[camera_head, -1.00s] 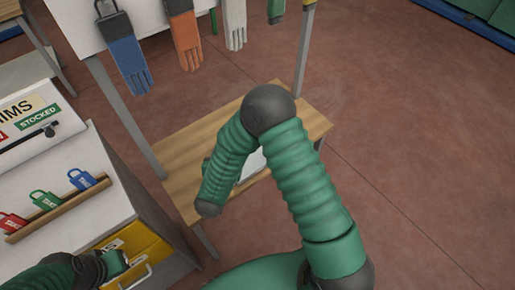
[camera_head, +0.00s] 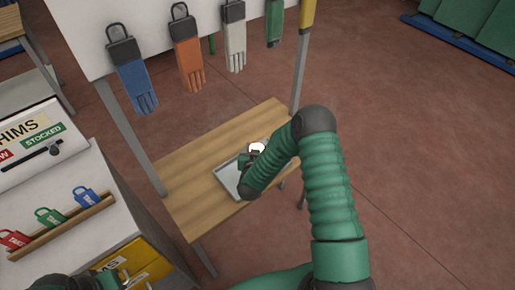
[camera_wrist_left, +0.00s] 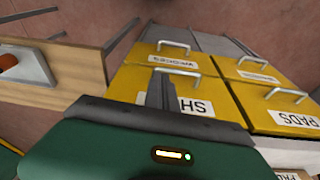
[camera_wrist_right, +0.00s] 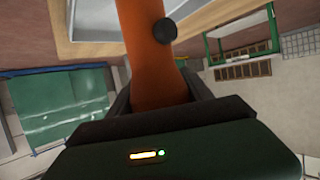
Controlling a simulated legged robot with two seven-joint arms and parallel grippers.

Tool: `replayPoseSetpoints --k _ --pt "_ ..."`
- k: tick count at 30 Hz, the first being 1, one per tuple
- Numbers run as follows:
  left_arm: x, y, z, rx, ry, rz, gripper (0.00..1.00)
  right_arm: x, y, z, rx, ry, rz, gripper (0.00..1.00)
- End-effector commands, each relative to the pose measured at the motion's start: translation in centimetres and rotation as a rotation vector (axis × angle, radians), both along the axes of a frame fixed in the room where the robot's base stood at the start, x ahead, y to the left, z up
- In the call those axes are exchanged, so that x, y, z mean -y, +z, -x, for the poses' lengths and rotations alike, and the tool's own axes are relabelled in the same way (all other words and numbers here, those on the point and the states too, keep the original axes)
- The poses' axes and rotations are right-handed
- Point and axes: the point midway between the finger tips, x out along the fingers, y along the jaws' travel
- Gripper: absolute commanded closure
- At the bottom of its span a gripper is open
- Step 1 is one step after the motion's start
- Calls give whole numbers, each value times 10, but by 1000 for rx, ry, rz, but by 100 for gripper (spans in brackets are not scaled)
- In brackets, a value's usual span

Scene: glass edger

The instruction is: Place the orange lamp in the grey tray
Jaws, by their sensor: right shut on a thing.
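The orange lamp (camera_wrist_right: 152,60) is between the fingers of my right gripper (camera_wrist_right: 155,90), which is shut on it. In the head view my right gripper (camera_head: 248,160) is over the grey tray (camera_head: 229,177), and a bright white lens shows beside it. My forearm hides part of the tray. In the left wrist view an orange end of the lamp (camera_wrist_left: 8,62) shows over the tray (camera_wrist_left: 33,66); I cannot tell whether they touch. My left gripper (camera_wrist_left: 162,92) looks shut and empty, in front of yellow drawers.
The tray lies on a small wooden table (camera_head: 190,165). Gloves (camera_head: 187,60) hang from a white panel above its far side. A white cabinet (camera_head: 60,240) with padlocks on a rack and yellow drawers (camera_wrist_left: 180,80) stands at left.

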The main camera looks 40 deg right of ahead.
Motion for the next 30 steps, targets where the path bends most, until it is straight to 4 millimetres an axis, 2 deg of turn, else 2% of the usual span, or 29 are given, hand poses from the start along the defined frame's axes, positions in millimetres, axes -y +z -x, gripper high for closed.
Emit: replayPoseSetpoints --k 4,5,9,10,20,23,30 --pt "0 -3 0 0 0 0 100 1 -3 0 1 -1 1 89" --pt "0 -3 0 0 0 0 100 1 -4 1 0 -1 0 40" --pt "0 -2 0 0 -1 0 100 1 -3 1 -1 -2 0 22" --pt "0 -2 0 0 -1 0 100 1 -3 1 -1 -2 0 20" --pt "0 2 0 0 0 0 100 0 3 0 0 -2 1 20" --pt "0 0 0 0 0 0 100 -9 6 10 -3 1 0 20" --pt "0 -1 0 0 -1 0 100 -47 29 54 -3 4 0 20"
